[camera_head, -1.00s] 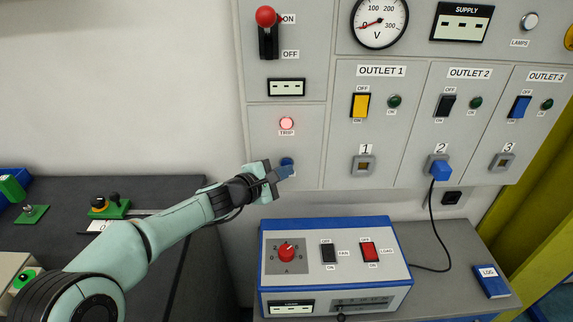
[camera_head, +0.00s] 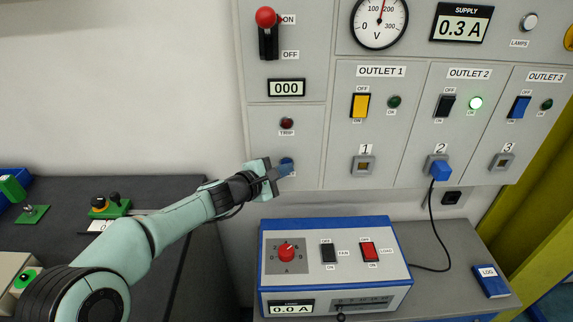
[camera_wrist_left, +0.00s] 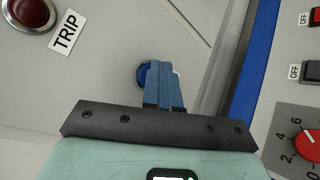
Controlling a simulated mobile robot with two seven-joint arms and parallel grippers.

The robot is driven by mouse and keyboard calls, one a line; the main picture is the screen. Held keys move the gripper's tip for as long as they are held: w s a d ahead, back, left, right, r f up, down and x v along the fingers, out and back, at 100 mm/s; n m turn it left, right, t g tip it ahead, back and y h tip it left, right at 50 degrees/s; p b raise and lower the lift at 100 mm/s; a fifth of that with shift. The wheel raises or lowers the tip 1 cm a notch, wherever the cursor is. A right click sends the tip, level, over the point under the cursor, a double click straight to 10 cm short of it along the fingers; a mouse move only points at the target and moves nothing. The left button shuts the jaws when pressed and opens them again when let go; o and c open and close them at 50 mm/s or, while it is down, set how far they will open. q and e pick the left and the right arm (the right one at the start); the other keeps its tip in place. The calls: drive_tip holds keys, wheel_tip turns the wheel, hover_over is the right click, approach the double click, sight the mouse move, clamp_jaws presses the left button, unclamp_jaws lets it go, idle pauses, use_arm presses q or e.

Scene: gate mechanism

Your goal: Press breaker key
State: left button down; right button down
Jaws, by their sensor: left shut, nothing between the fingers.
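The breaker key is a blue round button (camera_head: 287,161) on the grey panel below the TRIP lamp. It also shows in the left wrist view (camera_wrist_left: 141,75), partly covered by my fingers. My left gripper (camera_head: 284,170) is shut and empty, with its blue fingertips at the button; in the left wrist view the fingers (camera_wrist_left: 162,72) overlap its edge. I cannot tell whether they still touch it. The TRIP lamp (camera_head: 287,123) is dark red and unlit. My right gripper is not in view.
The red-knobbed main lever (camera_head: 266,18) is up at ON. The supply display (camera_head: 461,27) reads 0.3 A. The outlet 2 lamp (camera_head: 476,103) glows green, with a blue plug (camera_head: 440,171) below. A blue-topped load box (camera_head: 330,240) stands beneath the panel, close to my arm.

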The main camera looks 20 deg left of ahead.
use_arm(q)
drive_tip(key=shift+s+d+b, duration=0.35)
drive_tip(key=shift+s+b, duration=0.25)
drive_tip(key=shift+s, duration=0.15)
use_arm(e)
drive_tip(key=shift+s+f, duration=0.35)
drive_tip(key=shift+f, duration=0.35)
